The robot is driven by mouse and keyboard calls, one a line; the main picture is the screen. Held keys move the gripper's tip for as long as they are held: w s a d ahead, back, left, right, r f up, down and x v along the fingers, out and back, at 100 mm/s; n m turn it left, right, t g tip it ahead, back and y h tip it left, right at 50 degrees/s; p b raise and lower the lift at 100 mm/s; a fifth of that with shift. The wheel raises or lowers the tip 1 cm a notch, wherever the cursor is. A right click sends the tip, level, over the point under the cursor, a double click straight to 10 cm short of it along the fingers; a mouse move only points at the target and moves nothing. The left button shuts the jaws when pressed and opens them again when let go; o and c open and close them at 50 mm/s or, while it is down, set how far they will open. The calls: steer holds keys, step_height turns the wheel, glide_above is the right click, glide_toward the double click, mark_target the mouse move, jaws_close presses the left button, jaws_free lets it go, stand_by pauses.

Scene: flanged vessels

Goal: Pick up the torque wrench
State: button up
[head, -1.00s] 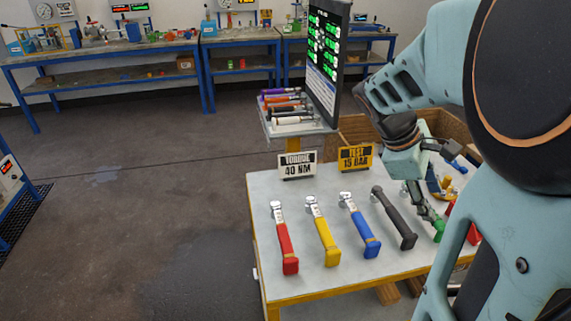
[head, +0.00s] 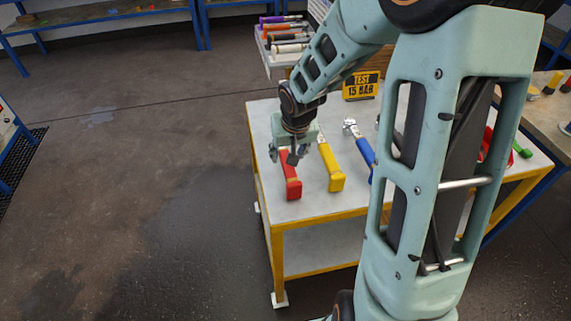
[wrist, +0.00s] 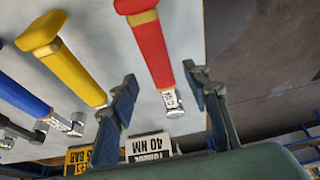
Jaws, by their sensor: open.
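Several torque wrenches with coloured handles lie in a row on the table. The red wrench (head: 290,182) is at the left end, and the yellow wrench (head: 332,170) and blue wrench (head: 364,149) lie to its right. My gripper (head: 286,157) is over the red wrench and hides its head in the head view. In the wrist view my gripper (wrist: 163,92) is open, and the red wrench (wrist: 154,52) shows between its two fingers with its silver head towards the palm. The yellow wrench (wrist: 74,70) is outside the fingers. I see no contact with the red wrench.
The table (head: 262,118) has a yellow frame, and its left edge is close to the red wrench. A yellow test sign (head: 361,86) stands at the back. A torque sign (wrist: 150,145) shows in the wrist view. My arm hides the table's right part.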

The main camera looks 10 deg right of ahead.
mark_target(285, 159)
steer(key=b+x, duration=0.1)
steer(key=x, duration=0.4)
steer(key=shift+w+f, duration=0.2)
steer(key=shift+f, duration=0.1)
steer(key=shift+r, duration=0.1)
jaws_close()
